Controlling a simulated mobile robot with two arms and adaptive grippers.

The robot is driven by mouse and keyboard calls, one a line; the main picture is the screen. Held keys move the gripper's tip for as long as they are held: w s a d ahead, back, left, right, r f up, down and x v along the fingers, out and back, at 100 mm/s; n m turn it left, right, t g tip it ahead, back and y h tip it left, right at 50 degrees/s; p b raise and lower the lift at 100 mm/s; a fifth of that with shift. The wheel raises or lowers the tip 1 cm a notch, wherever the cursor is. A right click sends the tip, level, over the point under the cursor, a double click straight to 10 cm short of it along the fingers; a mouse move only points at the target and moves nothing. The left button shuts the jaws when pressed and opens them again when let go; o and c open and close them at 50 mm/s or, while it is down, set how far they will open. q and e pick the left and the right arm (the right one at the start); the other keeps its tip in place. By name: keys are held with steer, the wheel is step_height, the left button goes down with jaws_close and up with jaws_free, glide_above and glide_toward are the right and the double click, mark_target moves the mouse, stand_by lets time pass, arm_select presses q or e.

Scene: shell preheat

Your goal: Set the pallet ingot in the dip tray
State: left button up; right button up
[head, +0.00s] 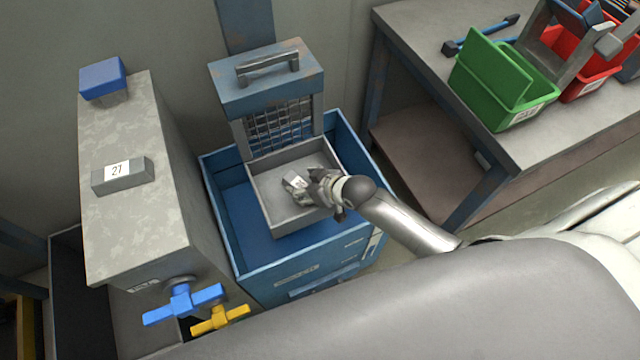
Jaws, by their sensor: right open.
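The dip tray, a shallow grey square tray (264,207), sits inside a blue open-topped tank. A small light-grey block with a white label (294,182), seemingly an ingot, is on the tray floor near the middle. My right gripper (318,190) reaches over the tray's right wall and is open at this block's right side. The fingers partly hide the block; I cannot tell whether they touch it. Another grey ingot marked 21 (103,179) lies on top of the grey stand at left. My left gripper is not in view.
The blue tank (222,205) has a mesh guard (266,124) with a handled blue top behind the tray. The grey stand (140,225) has blue (182,301) and yellow (219,318) valve handles. A bench at right holds green (490,85) and red (588,75) bins.

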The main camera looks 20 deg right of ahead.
steer(key=p+v, duration=0.1)
steer(key=v, duration=0.9)
